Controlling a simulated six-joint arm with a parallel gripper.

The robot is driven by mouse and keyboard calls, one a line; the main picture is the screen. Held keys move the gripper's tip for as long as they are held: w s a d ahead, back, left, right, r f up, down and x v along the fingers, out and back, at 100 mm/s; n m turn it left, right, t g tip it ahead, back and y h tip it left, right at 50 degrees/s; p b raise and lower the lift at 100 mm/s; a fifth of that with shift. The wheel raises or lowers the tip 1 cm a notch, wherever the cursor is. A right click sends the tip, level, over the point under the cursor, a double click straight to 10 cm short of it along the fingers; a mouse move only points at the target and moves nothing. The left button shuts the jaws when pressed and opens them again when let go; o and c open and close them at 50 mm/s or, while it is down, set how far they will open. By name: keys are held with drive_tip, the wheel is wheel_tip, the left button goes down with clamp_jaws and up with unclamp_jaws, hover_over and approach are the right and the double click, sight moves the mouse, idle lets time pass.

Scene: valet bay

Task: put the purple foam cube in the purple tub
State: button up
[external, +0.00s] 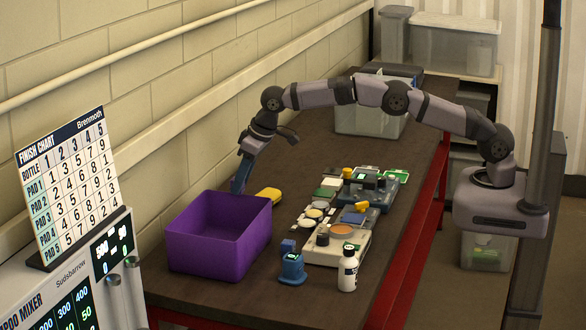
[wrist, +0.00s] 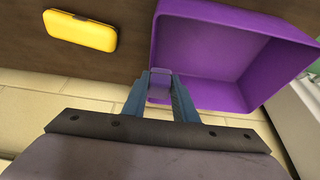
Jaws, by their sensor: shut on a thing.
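The purple tub (external: 215,245) stands open on the near left part of the bench, and its inside looks empty in the external view. My gripper (external: 238,188) points down at the tub's far rim, by the wall side. In the wrist view my gripper (wrist: 159,84) is shut on the small purple foam cube (wrist: 159,87), held between the blue fingers. There the cube overlaps a corner of the tub (wrist: 225,50); I cannot tell whether it is over the rim or just outside. The cube is hidden in the external view.
A yellow case (external: 268,196) lies just behind the tub. A blue dispenser (external: 292,268) and a white bottle (external: 348,270) stand to its right. Trays of pads and small items (external: 340,245) fill the bench's middle. The block wall runs close along the left.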

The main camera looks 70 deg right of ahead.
drive_tip(key=shift+w+a+f+b, duration=0.15)
drive_tip(key=shift+a+f+b, duration=0.15)
drive_tip(key=shift+a+f, duration=0.5)
drive_tip(key=shift+w+a+f+b, duration=0.1)
drive_tip(key=shift+a+f+b, duration=0.3)
drive_tip(key=shift+a, duration=0.6)
hover_over(232, 239)
drive_tip(key=s, duration=0.1)
drive_tip(key=f, duration=0.5)
drive_tip(key=shift+s+a+f+b, duration=0.1)
drive_tip(key=shift+s+f+b, duration=0.1)
drive_tip(key=shift+f+b, duration=0.15)
drive_tip(key=shift+f+p, duration=0.8)
drive_tip(key=shift+f, duration=1.4)
drive_tip(key=shift+f, duration=0.25)
drive_tip(key=o, duration=1.1)
drive_tip(key=shift+r, duration=0.1)
drive_tip(key=shift+r, duration=0.1)
